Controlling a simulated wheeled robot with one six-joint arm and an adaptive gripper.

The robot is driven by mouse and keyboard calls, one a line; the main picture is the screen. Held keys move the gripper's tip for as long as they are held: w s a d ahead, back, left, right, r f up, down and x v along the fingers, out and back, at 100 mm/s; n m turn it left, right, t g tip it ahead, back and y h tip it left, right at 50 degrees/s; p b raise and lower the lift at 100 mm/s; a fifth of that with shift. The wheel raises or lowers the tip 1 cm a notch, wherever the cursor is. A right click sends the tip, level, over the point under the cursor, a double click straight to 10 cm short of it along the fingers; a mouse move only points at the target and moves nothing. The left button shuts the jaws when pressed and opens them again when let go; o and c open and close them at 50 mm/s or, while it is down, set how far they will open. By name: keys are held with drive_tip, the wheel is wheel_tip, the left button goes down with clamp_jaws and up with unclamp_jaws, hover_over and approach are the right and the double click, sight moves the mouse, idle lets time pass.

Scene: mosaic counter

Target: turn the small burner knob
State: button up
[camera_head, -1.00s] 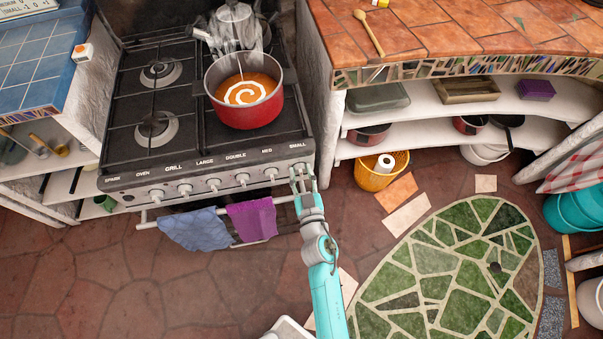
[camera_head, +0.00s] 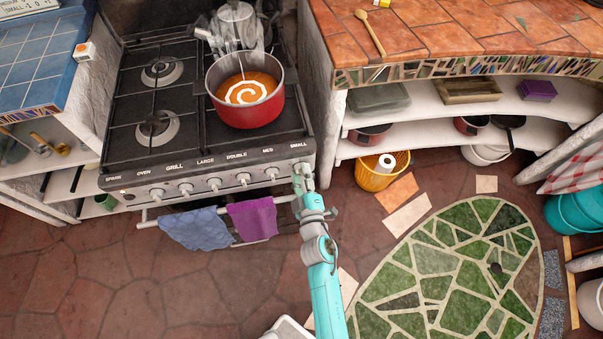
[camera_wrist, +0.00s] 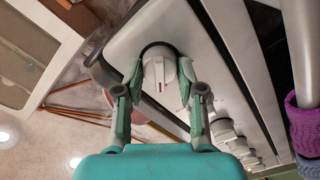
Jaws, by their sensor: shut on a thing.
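The small burner knob (camera_wrist: 158,70) is a pale round knob with a raised grip bar and a red mark, on the white stove panel in the wrist view. My gripper (camera_wrist: 163,82) has one finger on each side of it and is shut on it. In the head view my gripper (camera_head: 303,172) reaches the right end of the stove front, below the label SMALL (camera_head: 298,145). The exact angle of the knob cannot be told from the head view.
Several other knobs run left along the panel, the nearest being the MED knob (camera_head: 271,173). A purple towel (camera_head: 254,219) and a blue towel (camera_head: 195,229) hang on the rail below. A red pot (camera_head: 246,108) of orange soup stands on the stove.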

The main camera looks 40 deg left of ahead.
drive_tip(key=shift+n, duration=0.7)
drive_tip(key=o, duration=1.1)
drive_tip(key=shift+o, duration=0.2)
drive_tip(key=v, duration=1.2)
drive_tip(key=shift+c, duration=0.2)
clamp_jaws()
